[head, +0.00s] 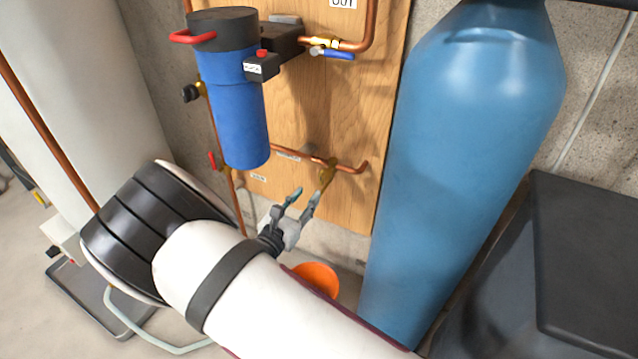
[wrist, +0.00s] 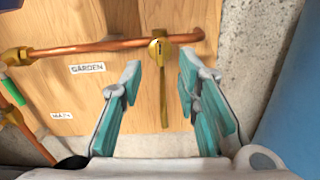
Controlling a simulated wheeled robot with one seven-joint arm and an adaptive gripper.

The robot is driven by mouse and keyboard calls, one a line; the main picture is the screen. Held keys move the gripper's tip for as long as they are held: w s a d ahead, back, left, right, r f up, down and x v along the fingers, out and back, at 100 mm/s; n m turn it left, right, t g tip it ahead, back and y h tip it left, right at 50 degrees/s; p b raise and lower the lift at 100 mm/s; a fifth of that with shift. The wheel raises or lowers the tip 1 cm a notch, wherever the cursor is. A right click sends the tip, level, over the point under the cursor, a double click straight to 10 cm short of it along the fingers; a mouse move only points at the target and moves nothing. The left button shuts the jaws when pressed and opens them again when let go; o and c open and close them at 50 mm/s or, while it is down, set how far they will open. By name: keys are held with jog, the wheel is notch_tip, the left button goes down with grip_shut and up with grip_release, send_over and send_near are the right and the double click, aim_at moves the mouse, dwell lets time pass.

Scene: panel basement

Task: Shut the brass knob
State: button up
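The brass valve (wrist: 158,48) sits on a horizontal copper pipe (wrist: 100,48) low on the wooden panel. Its yellow brass handle (wrist: 165,100) hangs down, across the line of the pipe. In the head view the brass valve (head: 329,166) shows just beyond my fingertips, with its lower part close behind one finger. My gripper (head: 307,190) is open and empty. In the wrist view my gripper (wrist: 160,72) has its teal-padded fingers apart, with the handle seen between them. I cannot tell how far the fingertips are from the handle; no contact shows.
A "GARDEN" label (wrist: 88,68) is left of the valve. A blue filter housing (head: 236,115) and a blue-handled valve (head: 338,54) are above. A red-handled valve (head: 212,161) is left. A large blue tank (head: 465,150) stands close right. An orange bucket (head: 318,277) is below.

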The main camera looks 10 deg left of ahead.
aim_at(321, 178)
jog(key=b+x, duration=0.1)
jog(key=x, duration=0.6)
jog(key=shift+w+d+b, duration=0.1)
jog(key=shift+w+b, duration=0.2)
jog(key=shift+b, duration=0.05)
grip_shut()
